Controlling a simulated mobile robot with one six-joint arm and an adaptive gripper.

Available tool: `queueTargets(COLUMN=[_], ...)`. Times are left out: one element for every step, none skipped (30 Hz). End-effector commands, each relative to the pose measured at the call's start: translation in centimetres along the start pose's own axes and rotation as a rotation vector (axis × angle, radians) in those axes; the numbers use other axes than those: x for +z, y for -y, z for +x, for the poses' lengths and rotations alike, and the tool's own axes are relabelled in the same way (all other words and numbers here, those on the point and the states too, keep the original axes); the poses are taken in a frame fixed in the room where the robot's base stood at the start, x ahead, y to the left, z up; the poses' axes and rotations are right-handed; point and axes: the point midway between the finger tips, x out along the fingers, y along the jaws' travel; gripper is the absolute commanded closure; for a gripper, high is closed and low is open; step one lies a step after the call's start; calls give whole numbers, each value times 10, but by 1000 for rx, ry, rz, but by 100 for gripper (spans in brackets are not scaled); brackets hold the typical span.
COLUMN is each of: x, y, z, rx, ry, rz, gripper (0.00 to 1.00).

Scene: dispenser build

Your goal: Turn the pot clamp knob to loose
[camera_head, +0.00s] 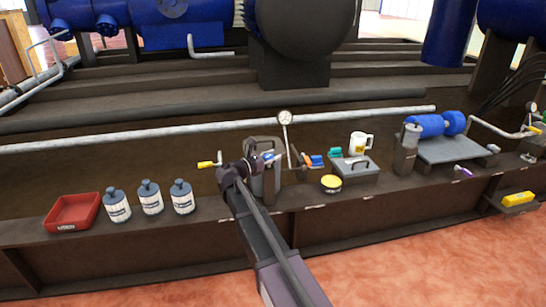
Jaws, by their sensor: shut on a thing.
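A grey metal pot-like unit (262,143) stands on the brown ledge, partly covered by my arm. My gripper (271,160) is at the front of this unit, shut on a small part there, which I take to be the pot clamp knob. The gripper hides most of the knob, so its turn position cannot be read. A little blue shows at the fingertips. A yellow-ended handle (206,165) sticks out on the unit's left side.
Three white bottles with dark tops (150,197) and a red tray (73,213) stand at left.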

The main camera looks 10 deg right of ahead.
Motion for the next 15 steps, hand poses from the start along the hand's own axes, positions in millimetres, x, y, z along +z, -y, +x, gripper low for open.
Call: queueTargets(x=[0, 0, 0, 0, 0, 0, 0, 0, 0, 0, 0, 0, 0, 0, 0], y=[1, 1, 1, 1, 1, 1, 1, 1, 1, 1, 1, 2, 2, 2, 2], z=[-1, -1, -1, -1, -2, -2, -2, -2, -2, -2, -2, -2, -2, -2, -2], rx=[1, 3, 5, 6, 8, 10, 12, 14, 17, 19, 21, 24, 27, 31, 37], ry=[0, 0, 0, 0, 0, -1, -1, -1, -1, -1, -1, -1, -1, -2, -2], rz=[0, 0, 0, 0, 0, 0, 0, 0, 0, 0, 0, 0, 0, 0, 0], gripper=[99, 99, 99, 99, 99, 99, 99, 99, 99, 99, 99, 99, 99, 99, 99])
